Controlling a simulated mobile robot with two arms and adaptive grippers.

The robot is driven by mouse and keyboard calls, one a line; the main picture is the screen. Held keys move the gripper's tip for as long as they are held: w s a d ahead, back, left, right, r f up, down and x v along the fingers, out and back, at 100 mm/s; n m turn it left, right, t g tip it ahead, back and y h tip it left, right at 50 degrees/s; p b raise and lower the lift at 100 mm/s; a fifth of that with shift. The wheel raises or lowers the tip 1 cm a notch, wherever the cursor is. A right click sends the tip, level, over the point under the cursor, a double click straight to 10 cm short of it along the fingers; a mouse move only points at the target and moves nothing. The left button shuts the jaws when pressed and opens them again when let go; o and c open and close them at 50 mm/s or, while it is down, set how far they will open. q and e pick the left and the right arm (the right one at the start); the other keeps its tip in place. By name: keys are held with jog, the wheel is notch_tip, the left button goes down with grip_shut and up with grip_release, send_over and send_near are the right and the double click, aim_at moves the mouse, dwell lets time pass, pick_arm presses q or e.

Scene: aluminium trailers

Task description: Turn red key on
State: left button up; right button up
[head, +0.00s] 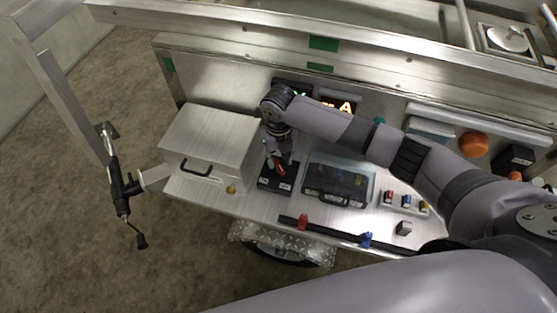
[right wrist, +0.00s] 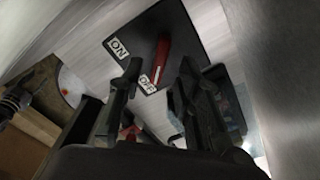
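The red key (right wrist: 162,52) is a red lever on a black plate (right wrist: 193,38) with white ON and OFF labels. In the right wrist view its lower end is beside the OFF label (right wrist: 148,84), and the ON label (right wrist: 118,48) is to the left. In the head view the red key (head: 280,169) is partly hidden by my right gripper (head: 278,160), which points down over it. In the right wrist view the fingers of my right gripper (right wrist: 159,70) are apart, with the key showing in the gap between them. Contact cannot be told. My left gripper is not in view.
A metal box with a black handle (head: 196,168) stands left of the plate. A dark transparent case (head: 339,185) is on the right, then small coloured switches (head: 406,203). A black bar with red and blue clamps (head: 333,231) runs along the shelf's front edge.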

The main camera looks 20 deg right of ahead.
aim_at(278, 168)
jog(key=shift+f, duration=1.35)
jog(key=c, duration=0.6)
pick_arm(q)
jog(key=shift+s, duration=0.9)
pick_arm(e)
grip_shut()
